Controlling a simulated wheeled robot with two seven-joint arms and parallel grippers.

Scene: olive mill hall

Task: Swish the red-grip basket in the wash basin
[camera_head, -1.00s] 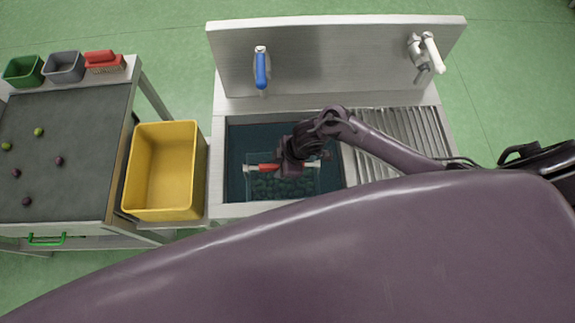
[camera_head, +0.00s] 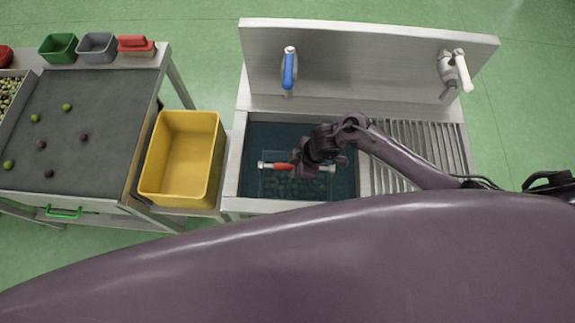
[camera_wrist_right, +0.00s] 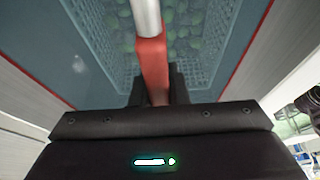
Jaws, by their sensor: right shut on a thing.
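The red-grip basket (camera_head: 266,187) is in the wash basin (camera_head: 347,181), low in the dark water, with green olives in its mesh. Its bar with the red grip (camera_head: 280,166) runs across the top, and the grip also shows in the right wrist view (camera_wrist_right: 152,66). My right gripper (camera_head: 306,169) is shut on that grip and hides part of the bar and basket. In the right wrist view the mesh wall (camera_wrist_right: 106,38) and olives (camera_wrist_right: 182,28) lie beyond the fingers. My left gripper is not in view.
A yellow crate (camera_head: 183,119) stands left of the basin. A ribbed drainboard (camera_head: 432,140) is on the right. A blue-handled tap (camera_head: 289,68) and a white tap (camera_head: 455,70) are at the back. A sorting table (camera_head: 95,120) with loose olives is further left.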

